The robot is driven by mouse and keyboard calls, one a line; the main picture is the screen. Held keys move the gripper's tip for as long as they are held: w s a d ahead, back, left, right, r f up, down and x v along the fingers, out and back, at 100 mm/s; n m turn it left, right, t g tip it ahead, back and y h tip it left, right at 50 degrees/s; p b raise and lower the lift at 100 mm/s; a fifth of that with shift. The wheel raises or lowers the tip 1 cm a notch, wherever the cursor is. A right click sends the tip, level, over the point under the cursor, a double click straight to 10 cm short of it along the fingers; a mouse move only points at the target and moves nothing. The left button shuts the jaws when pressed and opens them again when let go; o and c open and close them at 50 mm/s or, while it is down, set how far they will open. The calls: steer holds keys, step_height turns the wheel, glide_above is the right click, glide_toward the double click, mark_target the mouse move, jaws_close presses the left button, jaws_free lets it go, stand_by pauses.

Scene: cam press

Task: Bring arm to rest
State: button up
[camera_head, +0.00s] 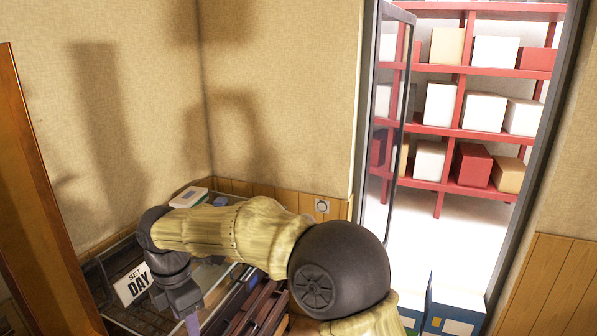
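My arm (215,232), pale yellow with dark joints, reaches from the lower middle to the left. It bends down at its dark wrist. My gripper (186,308) points downward near the bottom edge, over the desk-like area at lower left. A greyish-purple piece shows at its lower end; I cannot tell whether this is a finger or a held thing. The fingertips are not clearly visible, so its opening cannot be judged.
A white "SET DAY" sign (134,285) stands close left of my wrist. A small white box (188,197) sits behind the arm. A wooden post (38,190) is at far left. An open glass door (392,120) leads to red shelves (452,130) with boxes.

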steer(key=w+d+f+m+t, duration=0.1)
steer(key=d+f+m, duration=0.2)
steer(key=d+m, duration=0.7)
steer(key=w+d+f+m, duration=0.1)
steer(key=d+f+m, duration=0.3)
steer(key=d, duration=1.1)
steer(key=s+d+f+m, duration=0.1)
steer(key=s+d+m, duration=0.3)
steer(key=d+m, duration=0.2)
steer(key=s+d+f+m+t, duration=0.1)
steer(key=s+d+m, duration=0.4)
steer(key=d+m, duration=0.2)
steer(key=shift+d+m, duration=0.3)
steer(key=shift+d, duration=0.6)
steer(key=shift+f, duration=0.1)
steer(key=shift+c, duration=1.1)
steer(key=shift+w+a, duration=0.1)
steer(key=shift+c, duration=0.2)
